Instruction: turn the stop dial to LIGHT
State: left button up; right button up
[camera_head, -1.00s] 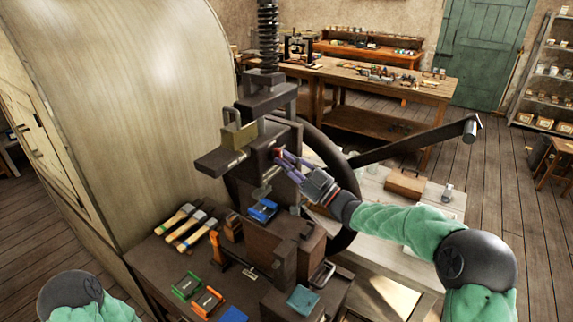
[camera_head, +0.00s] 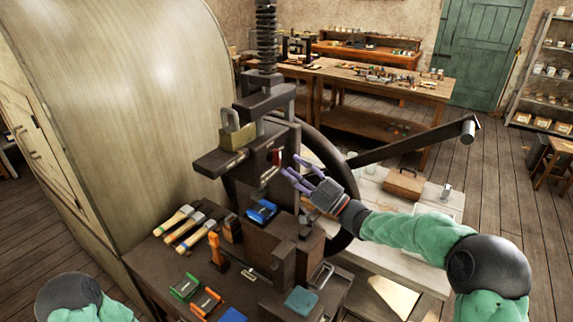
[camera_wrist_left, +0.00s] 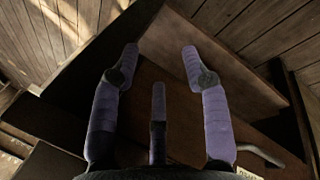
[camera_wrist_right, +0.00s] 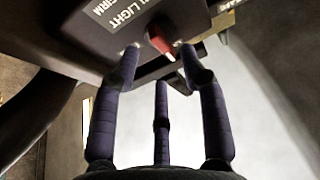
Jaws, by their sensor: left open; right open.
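The stop dial is a small red knob (camera_head: 277,157) on the dark press head (camera_head: 238,160). In the right wrist view the red knob (camera_wrist_right: 159,40) sits beside a label plate (camera_wrist_right: 118,14) that reads LIGHT and FIRM. I cannot tell which mark it points at. My right gripper (camera_head: 300,176) is open and empty, a little to the right of and below the dial. In the right wrist view its fingertips (camera_wrist_right: 160,54) are apart, just below the knob. My left gripper (camera_wrist_left: 160,54) is open and empty over dark brown wooden surfaces; it is outside the head view.
A large handwheel (camera_head: 345,190) stands behind my right gripper, with a long lever (camera_head: 415,143) reaching right. A brass padlock-shaped block (camera_head: 238,132) sits on the press. Wooden-handled tools (camera_head: 186,228) and a blue item (camera_head: 262,212) lie on the bench below.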

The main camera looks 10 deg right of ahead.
jog(key=v, duration=0.8)
jog(key=shift+s+d+f, duration=0.1)
jog(key=shift+s+f, duration=0.05)
